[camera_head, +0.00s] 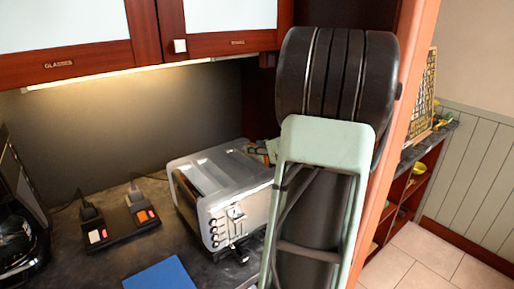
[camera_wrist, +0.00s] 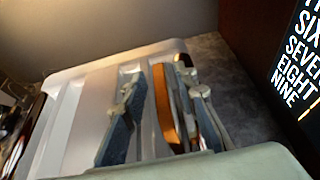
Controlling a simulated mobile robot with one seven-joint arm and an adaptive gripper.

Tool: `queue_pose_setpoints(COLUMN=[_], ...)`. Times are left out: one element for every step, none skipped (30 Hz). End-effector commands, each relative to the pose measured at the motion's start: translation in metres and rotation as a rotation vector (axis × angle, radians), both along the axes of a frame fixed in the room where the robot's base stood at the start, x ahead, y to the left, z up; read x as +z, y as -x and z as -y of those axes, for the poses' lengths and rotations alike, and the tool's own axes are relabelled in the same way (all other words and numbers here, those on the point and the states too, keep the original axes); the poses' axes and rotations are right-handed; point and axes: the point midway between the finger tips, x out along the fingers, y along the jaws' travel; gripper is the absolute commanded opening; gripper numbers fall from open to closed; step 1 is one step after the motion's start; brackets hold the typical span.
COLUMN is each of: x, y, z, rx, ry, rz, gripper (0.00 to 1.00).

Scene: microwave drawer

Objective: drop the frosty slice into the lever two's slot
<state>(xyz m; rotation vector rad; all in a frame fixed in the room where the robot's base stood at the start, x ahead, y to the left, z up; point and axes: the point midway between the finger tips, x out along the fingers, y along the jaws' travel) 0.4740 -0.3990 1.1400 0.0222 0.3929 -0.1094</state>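The toaster (camera_head: 222,165) is a silver box on the dark counter, with knobs and levers on its front; I cannot tell which lever is lever two. In the wrist view its pale top (camera_wrist: 88,105) lies below my gripper (camera_wrist: 165,115). A slice (camera_wrist: 163,108) with a pale edge and orange-brown face stands upright in or just over the right-hand slot; its lower end is hidden. My fingers are spread on both sides of it, with a visible gap at the left finger. In the head view, my arm hides most of the gripper and the toaster's right side.
A power strip (camera_head: 122,228) with plugs and lit switches lies left of the toaster. A blue flat object (camera_head: 160,275) lies in front. A black coffee maker (camera_head: 18,225) stands far left. Cabinets (camera_head: 220,30) hang above. A dark panel with number words (camera_wrist: 298,65) stands right in the wrist view.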

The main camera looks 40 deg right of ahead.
Motion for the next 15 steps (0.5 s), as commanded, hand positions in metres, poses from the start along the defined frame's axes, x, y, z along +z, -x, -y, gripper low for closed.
queue_pose_setpoints(x=[0.001,0.001,0.003,0.005,0.005,0.006,0.008,0.010,0.014,0.016,0.019,0.022,0.025,0.028,0.031], y=[0.000,0.000,0.000,0.000,0.002,0.008,0.013,0.018,0.025,0.032,0.038,0.046,0.053,0.059,0.067], z=[0.000,0.000,0.000,0.000,0.000,0.000,-0.001,-0.001,-0.002,-0.002,-0.003,-0.004,-0.005,-0.005,-0.007], rx=[0.000,0.000,0.000,0.000,-0.001,-0.002,-0.002,-0.002,-0.003,-0.003,-0.004,-0.003,-0.003,-0.004,-0.002], ry=[0.000,0.000,0.000,0.000,0.000,0.002,0.002,0.003,0.003,0.003,0.004,0.003,0.005,0.004,0.003], rz=[0.000,0.000,0.000,0.000,0.000,0.001,0.001,0.000,0.001,0.001,0.001,0.001,0.000,0.002,0.001], gripper=[0.27,0.27,0.27,0.27,0.27,0.27,0.27,0.27,0.27,0.27,0.27,0.27,0.27,0.27,0.27])
